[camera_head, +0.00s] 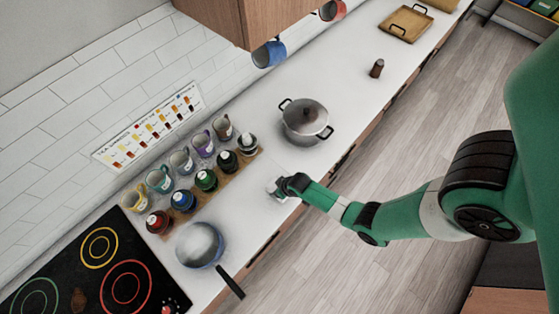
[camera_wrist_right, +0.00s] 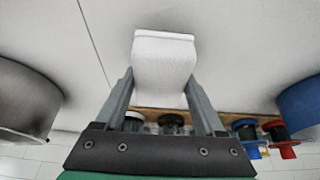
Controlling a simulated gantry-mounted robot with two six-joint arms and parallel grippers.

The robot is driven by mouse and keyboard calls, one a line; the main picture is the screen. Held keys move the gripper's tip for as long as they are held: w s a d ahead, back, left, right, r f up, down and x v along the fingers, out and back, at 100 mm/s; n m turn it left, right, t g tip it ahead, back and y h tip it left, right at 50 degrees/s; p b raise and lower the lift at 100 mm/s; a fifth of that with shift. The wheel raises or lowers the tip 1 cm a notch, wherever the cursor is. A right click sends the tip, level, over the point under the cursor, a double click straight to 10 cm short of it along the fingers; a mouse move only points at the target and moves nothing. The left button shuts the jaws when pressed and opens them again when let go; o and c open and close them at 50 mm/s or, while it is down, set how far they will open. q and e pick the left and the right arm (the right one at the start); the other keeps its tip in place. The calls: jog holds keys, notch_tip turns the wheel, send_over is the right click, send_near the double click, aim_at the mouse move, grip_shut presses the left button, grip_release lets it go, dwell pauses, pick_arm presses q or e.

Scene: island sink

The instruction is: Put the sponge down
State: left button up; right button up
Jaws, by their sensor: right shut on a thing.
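A white sponge (camera_wrist_right: 163,60) is between the two fingers of my right gripper (camera_wrist_right: 160,88) in the right wrist view. The fingers press on its sides and its far end sticks out past them. In the head view my right gripper (camera_head: 281,187) is over the front part of the white counter, and the pale sponge (camera_head: 272,188) shows just left of it. I cannot tell whether the sponge touches the counter. My left gripper is not in view.
A lidded metal pot (camera_head: 305,122) stands beyond the gripper. A pan (camera_head: 199,245) stands nearer the stove (camera_head: 101,266). Several jars on a wooden board (camera_head: 222,181) and several mugs line the wall side.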

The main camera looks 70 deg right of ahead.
jog(key=f+b, duration=0.2)
jog(key=f, duration=0.1)
jog(key=shift+s+d+f+b, duration=0.1)
jog(key=shift+d+f+b, duration=0.2)
jog(key=shift+d+b, duration=0.1)
jog(key=shift+a+f, duration=0.15)
jog(key=shift+r, duration=0.2)
jog(key=shift+f, duration=0.25)
jog(key=o, duration=1.3)
jog(key=shift+a, duration=0.1)
jog(key=p+v, duration=0.5)
jog(key=v, duration=0.3)
jog(key=shift+r, duration=0.1)
